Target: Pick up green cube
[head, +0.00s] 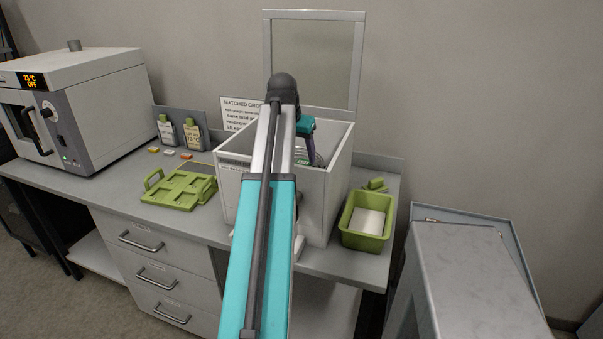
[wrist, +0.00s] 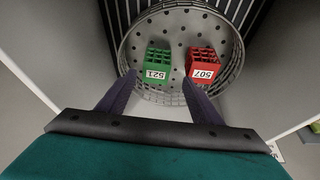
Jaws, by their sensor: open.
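In the wrist view a green lattice cube (wrist: 158,64) with a label reading 521 sits in a round perforated metal basket (wrist: 176,20). My gripper (wrist: 166,82) is open, with one dark purple finger on each side of the picture. The cube lies beyond the fingertips, between their lines and nearer the left finger, and nothing is held. In the head view my gripper (head: 311,155) reaches down inside a white open-topped box (head: 314,190). My arm and the box walls hide most of the basket there, and the cube cannot be made out.
A red lattice cube (wrist: 203,64) labelled 507 stands right of the green one in the basket. Box walls close in around my gripper. On the bench are a green tray (head: 178,190), a green bin (head: 366,221) and an oven (head: 75,105).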

